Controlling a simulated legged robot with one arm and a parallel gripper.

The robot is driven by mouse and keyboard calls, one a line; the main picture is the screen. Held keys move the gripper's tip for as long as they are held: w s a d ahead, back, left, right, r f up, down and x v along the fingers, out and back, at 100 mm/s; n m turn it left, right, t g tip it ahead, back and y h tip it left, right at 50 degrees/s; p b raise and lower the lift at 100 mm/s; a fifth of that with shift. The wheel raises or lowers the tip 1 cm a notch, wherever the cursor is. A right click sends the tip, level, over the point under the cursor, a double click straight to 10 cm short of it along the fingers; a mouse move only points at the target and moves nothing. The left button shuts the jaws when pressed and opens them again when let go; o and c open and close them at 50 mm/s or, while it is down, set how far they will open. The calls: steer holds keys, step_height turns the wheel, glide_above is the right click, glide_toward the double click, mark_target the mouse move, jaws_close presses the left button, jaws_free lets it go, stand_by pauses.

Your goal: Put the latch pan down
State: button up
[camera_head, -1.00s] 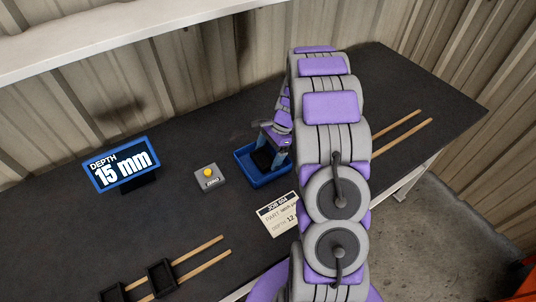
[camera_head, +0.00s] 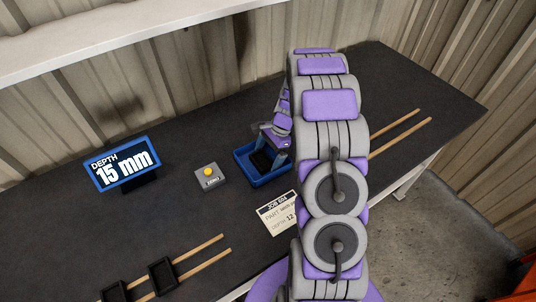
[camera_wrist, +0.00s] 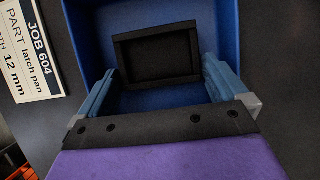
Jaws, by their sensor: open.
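The latch pan, a small black open pan (camera_wrist: 158,56), lies in the blue tray (camera_wrist: 83,45) in the wrist view. In the head view the pan (camera_head: 262,160) shows dark inside the blue tray (camera_head: 270,180), partly hidden by my gripper. My gripper (camera_wrist: 160,68) is open, its two blue-grey fingers on either side of the pan, with gaps seen between fingers and pan. In the head view my gripper (camera_head: 277,148) is over the tray. The pan's underside is hidden, so its contact with the tray floor cannot be told.
A card (camera_head: 279,213) reads job 604, latch pan, depth 12 mm. A display (camera_head: 124,164) reads 15 mm. A grey box with a yellow button (camera_head: 209,177) stands left of the tray. Black pans (camera_head: 162,277) sit on wooden rails (camera_head: 203,261); more rails (camera_head: 400,136) lie at right.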

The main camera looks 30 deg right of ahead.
steer(key=shift+a+r+b, duration=0.1)
steer(key=shift+r+b, duration=0.25)
steer(key=shift+r, duration=0.1)
steer(key=p+v, duration=0.4)
steer(key=v, duration=0.8)
steer(key=s+a+r+n+h, duration=0.1)
steer(key=s+a+r+n, duration=0.35)
steer(key=a+r, duration=0.3)
steer(key=s+a+r+n+g+h, duration=0.1)
steer(key=s+a+r+n, duration=0.35)
steer(key=s+a, duration=0.5)
steer(key=s+a+n+h, duration=0.2)
steer(key=s+n, duration=0.6)
steer(key=s, duration=1.1)
steer(key=shift+a+r+n+g+h, duration=0.25)
steer(key=shift+a+n+g+h, duration=0.05)
steer(key=shift+a, duration=0.95)
